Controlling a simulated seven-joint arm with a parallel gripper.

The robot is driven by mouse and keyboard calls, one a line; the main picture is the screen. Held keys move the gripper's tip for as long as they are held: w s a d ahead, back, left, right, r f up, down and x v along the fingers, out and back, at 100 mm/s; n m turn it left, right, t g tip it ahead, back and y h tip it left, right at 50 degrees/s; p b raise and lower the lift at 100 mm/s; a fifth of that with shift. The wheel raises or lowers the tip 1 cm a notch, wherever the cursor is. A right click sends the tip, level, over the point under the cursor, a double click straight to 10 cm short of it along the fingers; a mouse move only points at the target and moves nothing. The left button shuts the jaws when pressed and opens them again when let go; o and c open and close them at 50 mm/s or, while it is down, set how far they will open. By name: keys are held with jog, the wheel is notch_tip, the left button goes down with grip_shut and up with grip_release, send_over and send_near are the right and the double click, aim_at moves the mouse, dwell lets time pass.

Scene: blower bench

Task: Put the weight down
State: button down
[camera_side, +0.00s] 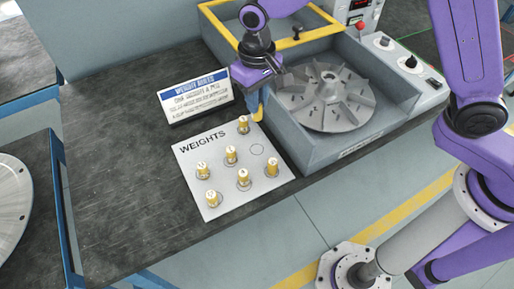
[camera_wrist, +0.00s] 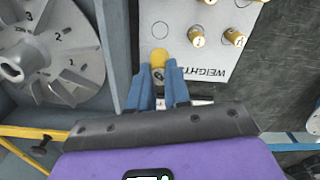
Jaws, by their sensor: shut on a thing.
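My gripper (camera_side: 257,106) is above the far right corner of the white WEIGHTS board (camera_side: 187,158), close to the blower housing. Its blue fingers are shut on a yellow weight (camera_side: 258,116). In the wrist view this held weight (camera_wrist: 159,58) shows at the fingertips, just short of an empty ring on the board. In the side view that empty ring (camera_side: 257,150) lies at the board's right side. The gap under the held weight is hard to judge.
The finned impeller (camera_side: 326,97) sits in the grey housing right of the board, its wall (camera_side: 291,148) beside the board. A sign (camera_side: 195,94) stands behind the board. The dark bench left of the board is clear.

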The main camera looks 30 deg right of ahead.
notch_tip(320, 180, down, 12)
jog(key=shift+f, duration=0.2)
dwell(0.4)
jog(key=shift+f, duration=0.3)
jog(key=c, duration=1.1)
grip_release()
jog(key=shift+r, duration=0.1)
notch_tip(320, 180, up, 11)
jog(key=shift+r, duration=0.75)
